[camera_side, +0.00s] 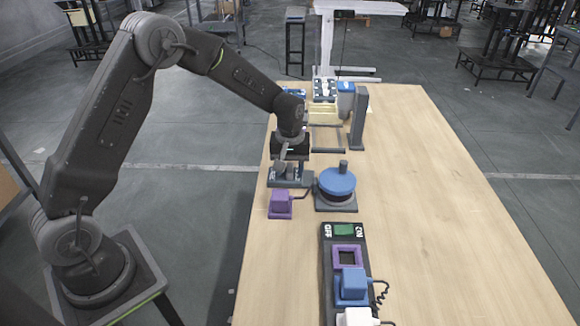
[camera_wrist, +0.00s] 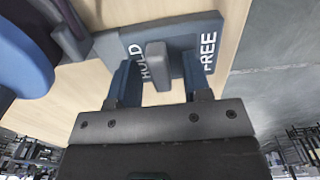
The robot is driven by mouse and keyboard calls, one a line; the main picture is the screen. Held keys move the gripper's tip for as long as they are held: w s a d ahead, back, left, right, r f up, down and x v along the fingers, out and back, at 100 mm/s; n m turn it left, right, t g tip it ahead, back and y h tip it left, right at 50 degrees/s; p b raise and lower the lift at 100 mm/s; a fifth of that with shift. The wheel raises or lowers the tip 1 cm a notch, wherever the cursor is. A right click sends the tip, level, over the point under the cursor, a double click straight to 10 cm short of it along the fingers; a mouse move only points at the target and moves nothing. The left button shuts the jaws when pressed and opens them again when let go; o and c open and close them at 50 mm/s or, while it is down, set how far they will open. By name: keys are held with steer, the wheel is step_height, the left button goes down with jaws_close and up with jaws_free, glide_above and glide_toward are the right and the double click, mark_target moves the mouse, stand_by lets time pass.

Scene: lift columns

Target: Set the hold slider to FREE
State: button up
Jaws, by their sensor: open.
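The hold slider is a grey-blue plate (camera_side: 290,182) on the table, below my gripper in the side view. In the wrist view its plate (camera_wrist: 185,28) carries white HOLD lettering on the left and FREE on the right. Its upright grey knob (camera_wrist: 157,66) stands between the two words, nearer to HOLD. My gripper (camera_wrist: 160,82) is open, with one finger on each side of the knob and a visible gap on both sides. In the side view my gripper (camera_side: 285,166) hides part of the plate and the knob.
A blue round disc (camera_side: 337,182) on a grey base stands just right of the slider. A purple plug (camera_side: 280,204) lies in front of it. A dark power strip (camera_side: 328,262) is nearer. A grey post (camera_side: 358,118) stands behind. The table's right side is clear.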

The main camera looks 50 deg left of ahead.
steer(key=shift+c, duration=0.3)
jaws_close()
steer(key=shift+s+a, duration=1.05)
steer(key=shift+a, duration=0.05)
steer(key=shift+o, duration=0.3)
jaws_free()
